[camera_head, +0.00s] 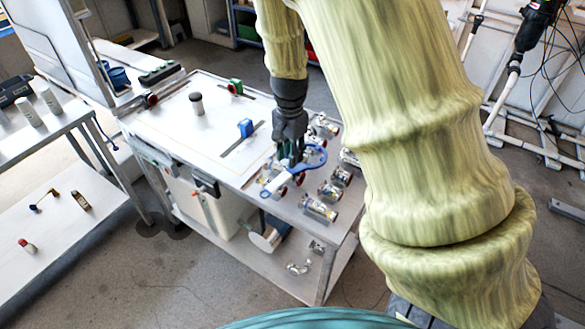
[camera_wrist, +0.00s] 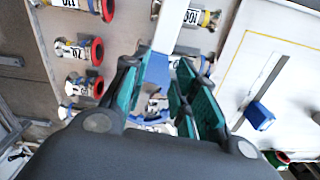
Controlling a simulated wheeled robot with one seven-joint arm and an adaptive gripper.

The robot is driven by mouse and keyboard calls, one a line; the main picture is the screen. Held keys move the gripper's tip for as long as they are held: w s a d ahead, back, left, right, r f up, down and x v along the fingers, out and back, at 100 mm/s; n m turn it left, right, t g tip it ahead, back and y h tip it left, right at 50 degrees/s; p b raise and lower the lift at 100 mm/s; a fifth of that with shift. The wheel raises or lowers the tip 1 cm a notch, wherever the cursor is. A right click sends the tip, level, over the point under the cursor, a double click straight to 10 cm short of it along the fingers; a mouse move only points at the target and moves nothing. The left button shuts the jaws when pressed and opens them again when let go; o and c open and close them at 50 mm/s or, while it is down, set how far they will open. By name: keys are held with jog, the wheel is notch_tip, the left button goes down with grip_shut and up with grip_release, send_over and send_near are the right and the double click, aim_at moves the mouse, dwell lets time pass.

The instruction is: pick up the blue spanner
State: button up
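The blue spanner (camera_head: 304,165) is over the right part of the bench top, at the fingertips of my gripper (camera_head: 292,155). Its ring end points right and its pale-labelled handle points lower left in the head view. In the wrist view the spanner (camera_wrist: 157,70) lies between the green-padded fingers of my gripper (camera_wrist: 158,72), its white-labelled handle running up past the tips. The fingers appear closed on it from both sides. Fingers and palm hide part of the ring end. The height of the spanner above the bench is hard to judge.
Several metal valve fittings with red rings (camera_head: 320,209) stand close around the spanner on the bench (camera_head: 170,120). A side table (camera_head: 60,125) is at left.

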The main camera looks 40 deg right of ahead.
aim_at(293, 170)
jog(key=shift+w+d+f, duration=0.1)
jog(key=shift+w+f, duration=0.2)
jog(key=shift+s+d+f, duration=0.1)
jog(key=shift+s+f, duration=0.05)
jog(key=shift+f, duration=0.05)
jog(key=f, duration=0.1)
jog(key=f+p, duration=0.1)
jog(key=f, duration=0.2)
jog(key=shift+d, duration=0.3)
jog(key=shift+s, duration=0.2)
grip_shut()
